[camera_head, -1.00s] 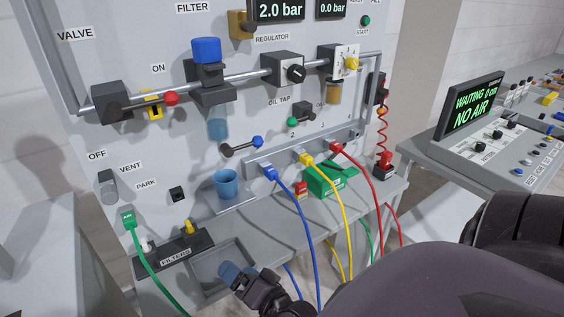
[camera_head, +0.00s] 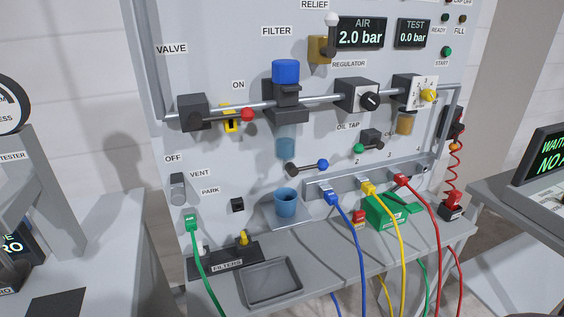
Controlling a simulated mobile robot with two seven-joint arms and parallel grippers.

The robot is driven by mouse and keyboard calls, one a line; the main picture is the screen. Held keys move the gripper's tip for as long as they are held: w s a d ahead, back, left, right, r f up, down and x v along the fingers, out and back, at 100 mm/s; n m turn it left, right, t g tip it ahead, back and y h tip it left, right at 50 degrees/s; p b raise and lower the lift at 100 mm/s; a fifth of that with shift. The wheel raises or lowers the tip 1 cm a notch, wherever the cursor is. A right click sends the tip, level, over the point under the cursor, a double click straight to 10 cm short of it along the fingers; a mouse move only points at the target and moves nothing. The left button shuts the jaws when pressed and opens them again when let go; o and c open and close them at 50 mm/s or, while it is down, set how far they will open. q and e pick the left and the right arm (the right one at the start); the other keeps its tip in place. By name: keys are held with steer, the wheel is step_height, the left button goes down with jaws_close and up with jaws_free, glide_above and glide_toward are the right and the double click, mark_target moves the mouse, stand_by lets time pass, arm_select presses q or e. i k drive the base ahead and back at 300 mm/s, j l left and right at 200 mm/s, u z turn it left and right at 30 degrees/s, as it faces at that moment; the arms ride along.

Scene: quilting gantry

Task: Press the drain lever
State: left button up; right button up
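The drain lever (camera_head: 307,168), as far as I can tell, is the short dark arm with a blue ball end below the filter bowl. It sticks out to the right, and I see no label on it. The filter (camera_head: 285,88) has a blue cap, and its clear bluish bowl (camera_head: 286,146) hangs below. A blue cup (camera_head: 286,203) stands on a small grey shelf under the bowl and lever. Neither of my grippers is in view, and nothing touches the lever.
Blue, yellow and red hoses (camera_head: 401,240) hang from the manifold at right. A green box (camera_head: 385,212) sits behind them. An empty grey tray (camera_head: 271,295) lies on the front ledge. A tester stand (camera_head: 40,190) is at left. Space before the lever looks clear.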

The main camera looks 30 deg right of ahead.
mark_target(323, 164)
steer(key=z, duration=1.25)
